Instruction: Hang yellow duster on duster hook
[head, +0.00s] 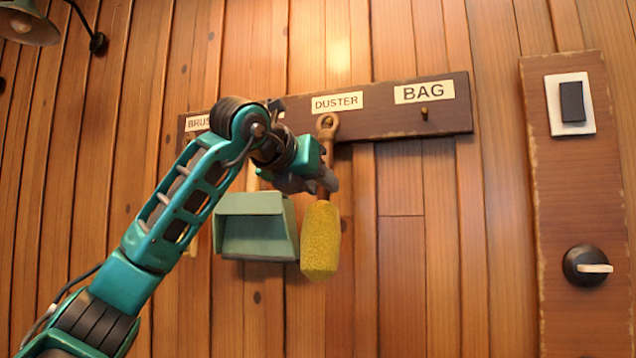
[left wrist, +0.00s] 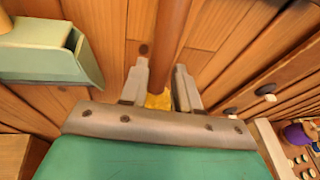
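The yellow duster (head: 321,240) hangs upright, head down, on a brown handle. The ring at its top lies at the peg under the DUSTER label (head: 337,102); I cannot tell for sure whether the ring is around the peg or just in front of it. My left gripper (head: 328,183) is at the lower handle, just above the yellow head. In the left wrist view the handle (left wrist: 170,38) stands between the two fingers (left wrist: 160,85), which look closed against it. A bit of yellow shows behind them. My right gripper is not in view.
The dark rack board (head: 383,120) also carries a BAG label and a bare peg (head: 424,113). A green dustpan (head: 256,228) hangs close left of the duster, partly behind my arm. A panel at right has a switch (head: 572,101) and knob (head: 587,266). The wall below BAG is clear.

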